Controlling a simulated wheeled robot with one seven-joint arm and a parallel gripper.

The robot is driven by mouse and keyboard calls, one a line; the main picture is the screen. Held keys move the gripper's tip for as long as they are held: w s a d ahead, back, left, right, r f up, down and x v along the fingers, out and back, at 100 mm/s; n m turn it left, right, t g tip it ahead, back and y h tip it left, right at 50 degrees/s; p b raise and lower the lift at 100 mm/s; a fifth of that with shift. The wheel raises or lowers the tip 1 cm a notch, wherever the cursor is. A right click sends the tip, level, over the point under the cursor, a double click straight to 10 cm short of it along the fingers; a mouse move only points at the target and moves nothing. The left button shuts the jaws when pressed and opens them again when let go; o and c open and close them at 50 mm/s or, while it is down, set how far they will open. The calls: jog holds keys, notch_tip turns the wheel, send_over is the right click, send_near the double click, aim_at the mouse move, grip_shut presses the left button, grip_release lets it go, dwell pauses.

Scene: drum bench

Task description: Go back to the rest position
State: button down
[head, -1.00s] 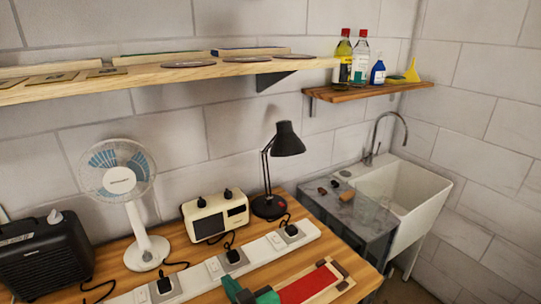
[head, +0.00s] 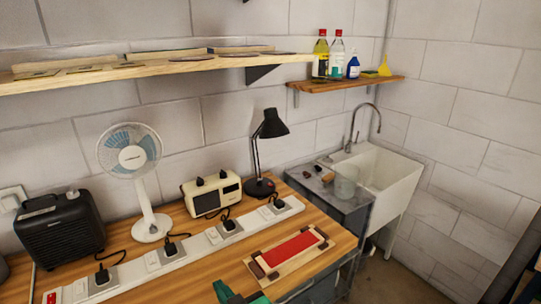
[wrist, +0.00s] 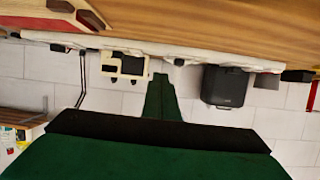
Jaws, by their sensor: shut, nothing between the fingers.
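My gripper (head: 222,288) shows as green fingers at the bottom edge of the head view, in front of the bench's front part. It also shows in the wrist view (wrist: 160,80), with its green fingers together and nothing between them. Most of my arm is out of the head view. The wooden bench (head: 195,262) lies behind and beside my gripper. A red-topped wooden board (head: 293,250) with dark end pieces lies to the right of my gripper, apart from it in the picture. The wrist picture is upside down, with the bench along its top.
A white power strip (head: 200,245) with plugs runs across the bench. Behind it stand a black heater (head: 58,230), a fan (head: 130,160), a cream radio (head: 211,194) and a black lamp (head: 262,150). A sink (head: 385,185) stands right. A long shelf (head: 150,70) hangs above.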

jog(key=s+d+f+m+t+h, duration=0.1)
jog(key=s+d+f+m+h, duration=0.25)
jog(key=s+f, duration=0.4)
jog(key=s+d+f+m+t+h, duration=0.1)
jog(key=s+d+f+m+h, duration=0.15)
jog(key=s+d+f, duration=0.5)
jog(key=s+d+t+h, duration=0.1)
jog(key=s, duration=1.8)
jog(key=shift+s+t+h, duration=0.15)
jog(key=shift+t+h, duration=0.15)
jog(key=shift+t, duration=0.1)
